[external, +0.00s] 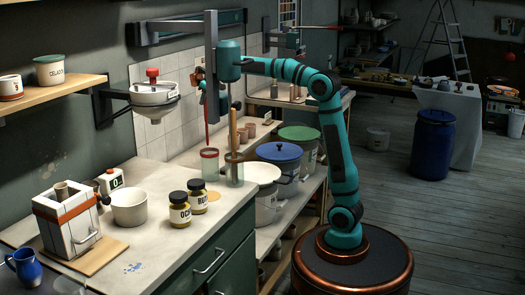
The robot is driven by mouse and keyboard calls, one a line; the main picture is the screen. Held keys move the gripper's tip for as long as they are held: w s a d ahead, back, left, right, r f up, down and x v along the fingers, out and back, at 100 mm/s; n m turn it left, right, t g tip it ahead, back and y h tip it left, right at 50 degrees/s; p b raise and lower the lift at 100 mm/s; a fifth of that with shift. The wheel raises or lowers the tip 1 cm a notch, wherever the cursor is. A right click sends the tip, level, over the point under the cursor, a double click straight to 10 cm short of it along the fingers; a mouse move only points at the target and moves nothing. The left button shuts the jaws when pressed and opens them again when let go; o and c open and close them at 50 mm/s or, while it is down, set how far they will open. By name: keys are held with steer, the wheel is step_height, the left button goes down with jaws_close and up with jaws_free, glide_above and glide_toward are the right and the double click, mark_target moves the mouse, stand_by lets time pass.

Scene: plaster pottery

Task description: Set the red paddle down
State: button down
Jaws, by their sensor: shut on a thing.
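My gripper (207,86) is over the back part of the counter, partly hidden behind a grey upright rail. It is shut on the red paddle (206,132), a thin red stick that hangs about upright below it. The paddle's lower end is at the mouth of a clear jar with a red rim (209,152). I cannot tell whether the tip is inside the jar or just above or behind it. A second clear jar (234,172) stands close on the right, with a tall wooden stick (233,130) upright in it.
Two yellow jars with black lids (180,214), a white bowl (129,208) and a press-like box (66,222) stand on the counter (190,255). Lidded buckets (279,165) line the shelf to the right. A white basin (154,95) hangs on the wall. The counter's front is clear.

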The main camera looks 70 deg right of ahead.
mark_target(205, 112)
steer(key=shift+f, duration=3.35)
steer(key=c, duration=1.3)
jaws_free()
steer(key=v, duration=1.2)
steer(key=shift+r, duration=0.25)
